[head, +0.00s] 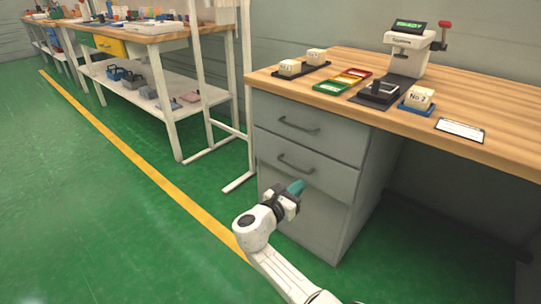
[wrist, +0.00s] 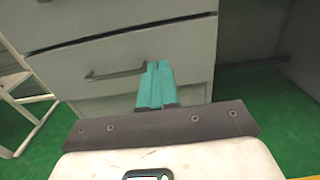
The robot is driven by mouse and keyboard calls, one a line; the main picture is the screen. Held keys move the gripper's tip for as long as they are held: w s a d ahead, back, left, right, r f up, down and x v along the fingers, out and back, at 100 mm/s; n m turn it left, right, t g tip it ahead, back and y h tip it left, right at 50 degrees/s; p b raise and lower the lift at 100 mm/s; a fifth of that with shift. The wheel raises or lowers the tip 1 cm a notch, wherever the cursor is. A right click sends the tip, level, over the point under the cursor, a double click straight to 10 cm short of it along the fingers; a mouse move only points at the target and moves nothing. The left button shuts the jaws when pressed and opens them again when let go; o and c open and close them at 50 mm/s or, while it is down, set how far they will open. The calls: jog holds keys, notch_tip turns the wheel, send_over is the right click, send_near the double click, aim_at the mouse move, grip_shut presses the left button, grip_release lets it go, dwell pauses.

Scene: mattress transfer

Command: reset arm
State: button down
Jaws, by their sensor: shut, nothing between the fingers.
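My gripper (head: 297,187) is at the end of my white arm, in front of the grey drawer unit (head: 310,150) under the wooden desk. Its teal fingers are together with nothing between them. In the wrist view the shut fingers (wrist: 156,84) point toward the drawer fronts. They overlap the right end of a dark drawer handle (wrist: 115,73) in that picture; I cannot tell whether they touch it.
The desk (head: 490,140) holds a white device (head: 408,50), a colored tray (head: 343,81), and blocks, one labelled No 2 (head: 420,98). A workbench (head: 150,35) with a lower shelf stands at left. Green floor with a yellow line (head: 130,152) is open at left.

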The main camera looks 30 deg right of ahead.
jog(key=s+a+f+m+g+y, duration=0.2)
jog(key=s+f+m+y, duration=0.2)
jog(key=s+f+m, duration=0.45)
jog(key=s+a+f+m+g+y, duration=0.2)
jog(key=s+f+m+y, duration=0.25)
jog(key=s, duration=0.75)
jog(key=s+a+f+m+y, duration=0.1)
jog(key=s+a+m+y, duration=0.25)
jog(key=s, duration=0.45)
jog(key=s+a+f+m+y, duration=0.1)
jog(key=s+a+m+y, duration=0.25)
jog(key=s, duration=0.45)
jog(key=s+a+r+m+p, duration=0.1)
jog(key=s+r+p, duration=0.1)
jog(key=r+p, duration=1.3)
jog(key=s+r+m+y+p, duration=0.1)
jog(key=s+r+p, duration=0.1)
jog(key=r+p, duration=1.3)
notch_tip(320, 180, up, 3)
jog(key=shift+a+f+g, duration=0.15)
jog(key=shift+a+g, duration=0.15)
jog(key=shift+a, duration=0.05)
jog(key=shift+d+y, duration=0.1)
jog(key=shift+y, duration=0.15)
